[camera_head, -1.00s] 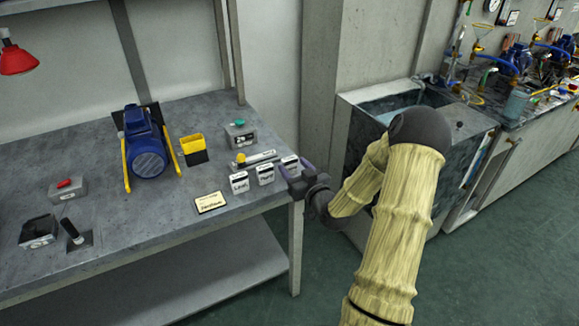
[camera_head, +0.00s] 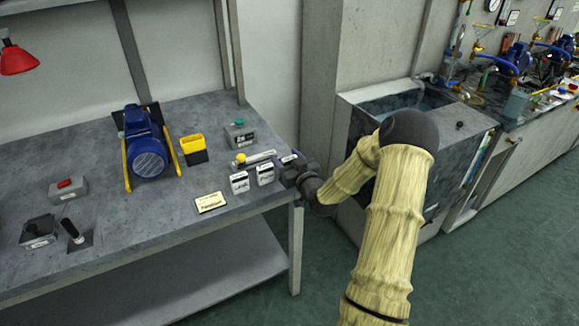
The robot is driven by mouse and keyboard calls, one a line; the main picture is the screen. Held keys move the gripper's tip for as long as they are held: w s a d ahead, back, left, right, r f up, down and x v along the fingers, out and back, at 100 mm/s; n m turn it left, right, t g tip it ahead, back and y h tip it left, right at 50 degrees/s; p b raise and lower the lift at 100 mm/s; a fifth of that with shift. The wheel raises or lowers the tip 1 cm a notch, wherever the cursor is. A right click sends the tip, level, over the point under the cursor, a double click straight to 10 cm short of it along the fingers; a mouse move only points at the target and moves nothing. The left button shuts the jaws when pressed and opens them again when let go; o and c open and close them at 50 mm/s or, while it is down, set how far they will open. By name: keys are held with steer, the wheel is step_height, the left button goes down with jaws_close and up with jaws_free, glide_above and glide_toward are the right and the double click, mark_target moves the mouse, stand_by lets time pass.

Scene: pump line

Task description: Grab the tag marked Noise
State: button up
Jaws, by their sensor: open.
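Three small white tags with dark tops stand in a row at the bench's right front corner. The left tag (camera_head: 239,183) seems to read Leak. The middle tag (camera_head: 265,174) has lettering too small to read surely. The right tag (camera_head: 289,158) shows only its top edge; its lettering is hidden behind my gripper, so I cannot confirm it reads Noise. My gripper (camera_head: 291,173) is open, right at the right tag and low over the bench edge. I cannot tell whether its fingers are around the tag or touching it.
The grey bench (camera_head: 150,235) holds a blue motor (camera_head: 148,152), a yellow holder (camera_head: 194,149), a green-button box (camera_head: 240,134), a red-button box (camera_head: 68,189) and a yellow-framed card (camera_head: 210,202). A sink cabinet (camera_head: 350,150) stands right of the bench.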

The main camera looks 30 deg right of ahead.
steer(key=c, duration=0.7)
steer(key=shift+c, duration=0.2)
step_height(320, 180, up, 10)
steer(key=p, duration=0.1)
stand_by(0.4)
